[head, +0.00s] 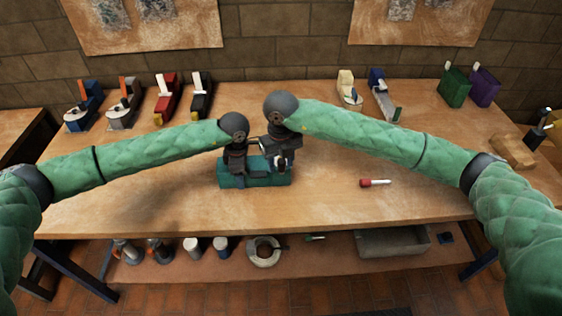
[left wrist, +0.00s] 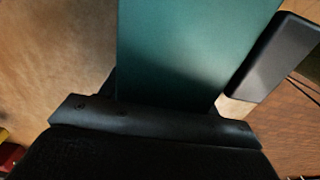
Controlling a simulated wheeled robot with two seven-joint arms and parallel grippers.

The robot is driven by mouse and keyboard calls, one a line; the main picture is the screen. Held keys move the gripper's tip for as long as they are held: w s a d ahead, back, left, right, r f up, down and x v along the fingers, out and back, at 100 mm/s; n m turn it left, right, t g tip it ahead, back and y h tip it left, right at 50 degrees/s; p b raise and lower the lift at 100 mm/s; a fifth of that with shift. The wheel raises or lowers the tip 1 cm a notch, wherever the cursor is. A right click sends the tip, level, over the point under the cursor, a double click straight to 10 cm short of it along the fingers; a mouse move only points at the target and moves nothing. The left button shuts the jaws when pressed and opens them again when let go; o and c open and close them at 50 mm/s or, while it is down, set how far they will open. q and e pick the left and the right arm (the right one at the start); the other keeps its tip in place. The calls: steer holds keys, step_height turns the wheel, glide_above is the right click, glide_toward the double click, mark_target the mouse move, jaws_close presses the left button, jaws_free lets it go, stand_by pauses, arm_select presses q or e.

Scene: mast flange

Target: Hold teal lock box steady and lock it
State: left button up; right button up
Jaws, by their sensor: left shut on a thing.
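The teal lock box (head: 265,181) sits on the middle of the workbench, near its front half. It also fills the centre of the left wrist view (left wrist: 185,50). My left gripper (head: 238,178) comes down over the left part of the box and is shut on it. One dark finger shows beside the teal surface in the left wrist view. My right gripper (head: 283,165) is above the right part of the box, close to its top. Its fingers are small and dark there, so I cannot tell whether they are open or whether they touch the box. The lock is hidden by the grippers.
A red-and-white marker-like item (head: 375,183) lies right of the box on the workbench (head: 330,205). Several hand planes line the back. A green block (head: 454,86) and a purple block (head: 484,87) stand at the back right. The lower shelf holds a grey tray (head: 392,242).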

mark_target(281, 160)
arm_select(q)
steer(key=shift+w+a, duration=0.1)
arm_select(e)
step_height(281, 160, up, 12)
stand_by(0.6)
arm_select(q)
steer(key=o, duration=1.3)
